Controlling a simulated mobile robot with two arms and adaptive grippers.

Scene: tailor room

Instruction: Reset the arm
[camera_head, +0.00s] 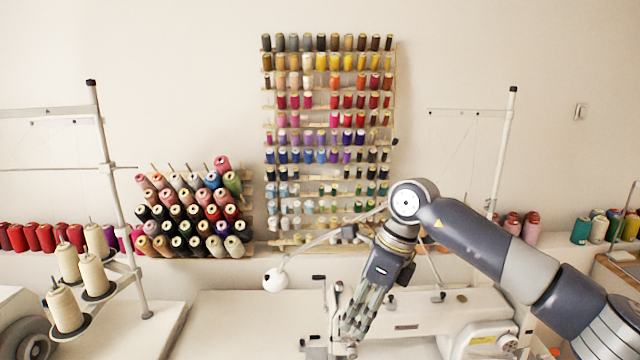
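My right arm (475,240) comes in from the right edge, is bent at the elbow-like joint high in the middle, and points downward from there. My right gripper (353,328) hangs in front of the white sewing machine (420,310), fingers down. Its fingertips overlap the machine's left end in the picture, so I cannot tell whether they touch it or how wide they stand apart. No held object is visible at the fingers. My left arm and gripper are not in view.
A thread rack (330,125) full of colored spools hangs on the wall. A slanted spool stand (190,215) is at its left. Cream cones (65,308) sit on a thread stand at the left. A white lamp head (275,280) is beside my gripper. Bare white tabletop (235,325) lies left of it.

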